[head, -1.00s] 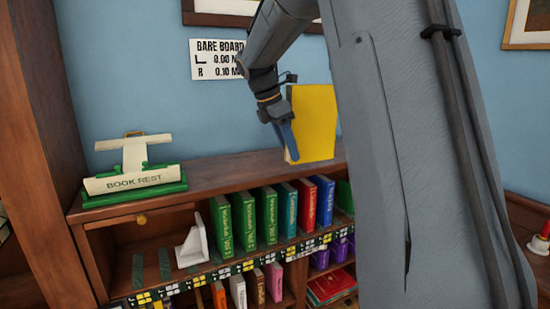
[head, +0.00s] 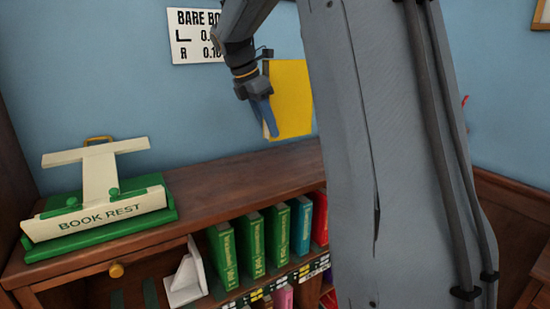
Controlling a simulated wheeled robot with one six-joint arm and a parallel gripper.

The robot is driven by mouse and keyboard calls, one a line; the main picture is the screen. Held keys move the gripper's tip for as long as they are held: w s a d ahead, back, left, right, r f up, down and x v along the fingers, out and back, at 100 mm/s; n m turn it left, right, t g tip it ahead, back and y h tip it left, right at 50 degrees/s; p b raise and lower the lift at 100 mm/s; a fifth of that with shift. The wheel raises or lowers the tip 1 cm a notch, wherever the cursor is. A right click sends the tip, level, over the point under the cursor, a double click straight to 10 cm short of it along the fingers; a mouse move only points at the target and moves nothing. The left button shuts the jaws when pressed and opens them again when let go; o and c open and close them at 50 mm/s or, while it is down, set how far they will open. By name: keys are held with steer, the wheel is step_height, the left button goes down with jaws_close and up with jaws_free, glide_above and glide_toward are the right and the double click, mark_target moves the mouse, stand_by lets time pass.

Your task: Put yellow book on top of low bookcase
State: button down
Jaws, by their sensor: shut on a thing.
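The yellow book (head: 291,98) is upright in my gripper (head: 265,118), which is shut on its left edge. The book is in front of the blue wall, and its lower edge appears above the top of the low bookcase (head: 235,180). Part of the gripper is hidden by its own wrist, and my arm hides the right part of the bookcase.
A green and cream book rest (head: 100,210) stands on the left end of the bookcase top. The top right of it is bare. Green and teal books (head: 250,243) and a white bookend (head: 187,278) stand on the shelf below. A sign (head: 195,38) hangs on the wall.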

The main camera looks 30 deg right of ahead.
steer(key=shift+f+p, duration=1.35)
steer(key=shift+f, duration=3.2)
steer(key=shift+s+f, duration=0.1)
steer(key=c, duration=1.3)
jaws_free()
steer(key=shift+c, duration=0.2)
steer(key=b+v, duration=0.4)
steer(key=v, duration=0.8)
